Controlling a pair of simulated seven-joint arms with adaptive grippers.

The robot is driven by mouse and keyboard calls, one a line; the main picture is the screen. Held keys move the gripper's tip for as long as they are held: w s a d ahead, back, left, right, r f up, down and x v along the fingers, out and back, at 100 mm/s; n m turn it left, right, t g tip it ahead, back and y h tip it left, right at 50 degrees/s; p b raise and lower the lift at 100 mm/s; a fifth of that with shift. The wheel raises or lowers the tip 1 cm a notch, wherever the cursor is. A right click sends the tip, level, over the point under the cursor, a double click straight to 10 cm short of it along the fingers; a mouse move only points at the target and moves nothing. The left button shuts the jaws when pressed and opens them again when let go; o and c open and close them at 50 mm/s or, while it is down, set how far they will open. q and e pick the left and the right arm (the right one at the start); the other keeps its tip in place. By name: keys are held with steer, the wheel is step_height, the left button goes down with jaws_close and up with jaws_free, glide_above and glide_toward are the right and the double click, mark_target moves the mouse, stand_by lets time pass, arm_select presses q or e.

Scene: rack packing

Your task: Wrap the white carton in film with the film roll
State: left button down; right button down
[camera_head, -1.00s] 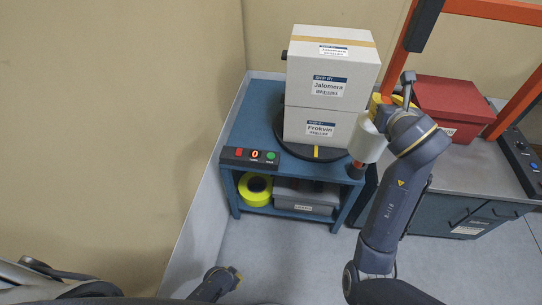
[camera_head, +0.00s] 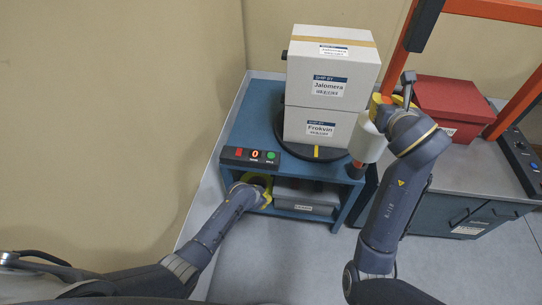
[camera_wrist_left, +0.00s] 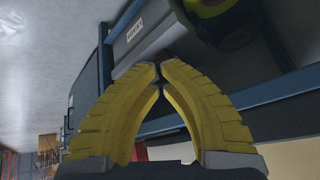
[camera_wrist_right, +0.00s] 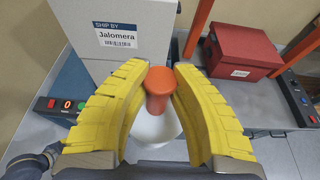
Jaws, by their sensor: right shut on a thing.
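Two white cartons are stacked on a dark turntable (camera_head: 291,148). The upper carton (camera_head: 318,83) is labelled Jalomera and the lower carton (camera_head: 302,128) Frokvin. The film roll (camera_head: 367,138) is white with an orange-red handle (camera_wrist_right: 157,84). My right gripper (camera_head: 383,103) is shut on that handle and holds the roll upright beside the lower carton's right side. I cannot tell whether film is stretched onto the cartons. My left gripper (camera_head: 262,185) is at the front left of the turntable stand, by the lower shelf. Its yellow fingers (camera_wrist_left: 158,72) meet at the tips with nothing between them.
The blue stand (camera_head: 243,126) bears a control panel (camera_head: 250,158) with red and green buttons and a display reading 0. A grey bin (camera_head: 305,197) sits on its lower shelf. A red box (camera_head: 452,105) stands on the right-hand bench beneath an orange frame (camera_head: 495,12).

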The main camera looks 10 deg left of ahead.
mark_target(273, 153)
arm_select(q)
steer(key=w+r, duration=0.2)
steer(key=r, duration=0.1)
steer(key=w+d+r+m, duration=0.1)
steer(key=w+r, duration=0.2)
steer(key=r, duration=0.1)
steer(key=w+r+m, duration=0.1)
steer(key=w+r, duration=0.2)
steer(key=shift+w+d+r+t+h, duration=0.2)
steer(key=shift+d+r+t+h, duration=0.1)
steer(key=shift+d+t, duration=0.1)
steer(key=w+r+m+t, duration=0.1)
steer(key=w+r+m, duration=0.2)
steer(key=w+r, duration=0.5)
step_height(273, 153, up, 5)
steer(key=shift+w+a+f, duration=0.2)
steer(key=shift+a, duration=0.1)
steer(key=shift+f, duration=0.15)
steer(key=shift+f, duration=4.25)
steer(key=c, duration=2.1)
jaws_free()
jaws_close()
